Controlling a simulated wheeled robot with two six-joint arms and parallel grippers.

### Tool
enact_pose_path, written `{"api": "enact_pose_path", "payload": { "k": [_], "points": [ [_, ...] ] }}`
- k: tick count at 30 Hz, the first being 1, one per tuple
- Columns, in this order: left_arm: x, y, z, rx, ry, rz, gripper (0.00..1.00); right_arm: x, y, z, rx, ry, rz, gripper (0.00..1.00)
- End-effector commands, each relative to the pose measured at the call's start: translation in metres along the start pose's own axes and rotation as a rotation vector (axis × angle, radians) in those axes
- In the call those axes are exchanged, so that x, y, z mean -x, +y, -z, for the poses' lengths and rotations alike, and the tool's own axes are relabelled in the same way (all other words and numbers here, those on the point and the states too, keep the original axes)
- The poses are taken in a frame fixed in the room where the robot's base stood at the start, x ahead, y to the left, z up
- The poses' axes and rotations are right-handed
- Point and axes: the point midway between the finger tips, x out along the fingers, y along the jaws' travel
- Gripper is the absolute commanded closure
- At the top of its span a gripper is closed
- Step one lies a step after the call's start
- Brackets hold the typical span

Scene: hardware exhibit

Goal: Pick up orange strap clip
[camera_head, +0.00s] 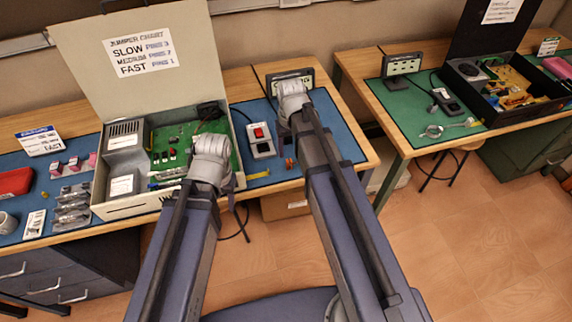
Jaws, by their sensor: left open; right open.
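A small orange piece (289,163), which may be the orange strap clip, lies on the blue mat (340,142) just left of my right forearm. It is too small to make out its shape. My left gripper (208,150) is over the right part of the open case, in front of the green circuit board (178,138). My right gripper (291,90) is over the back of the blue mat, beyond the orange piece. Both grippers are open; their fingertips are mostly hidden by my wrists. Neither visibly holds anything.
The open case has a raised lid with a chart (141,52). A switch box (260,140) stands on the mat, with a yellow strip (257,175) nearer. A red box (15,183) and small parts lie left. A second bench (398,135) stands right, across a gap.

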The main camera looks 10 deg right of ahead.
Motion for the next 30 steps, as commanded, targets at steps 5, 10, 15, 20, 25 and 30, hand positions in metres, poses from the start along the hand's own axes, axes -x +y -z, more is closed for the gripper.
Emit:
{"api": "enact_pose_path", "payload": {
  "k": [5,10,15,20,25,30],
  "points": [
    [-0.019,0.002,0.001,0.000,0.000,0.000,0.50,-0.019,0.000,0.000,0.000,0.000,0.000,0.43],
    [-0.018,0.002,0.001,0.000,0.000,0.000,0.50,-0.018,-0.001,0.000,0.001,0.000,0.000,0.43],
    [-0.030,0.003,0.002,0.000,0.000,0.000,0.50,-0.030,-0.001,0.001,0.001,0.000,0.000,0.43],
    [-0.050,0.005,0.003,0.000,0.000,0.000,0.50,-0.050,-0.003,0.002,0.001,0.000,0.000,0.43],
    [-0.068,0.006,0.004,0.000,0.000,0.000,0.50,-0.069,-0.003,0.002,0.001,0.000,0.000,0.43],
    [-0.069,0.006,0.004,0.000,0.000,0.000,0.50,-0.069,-0.003,0.002,0.001,0.000,0.000,0.43]
  ]
}}
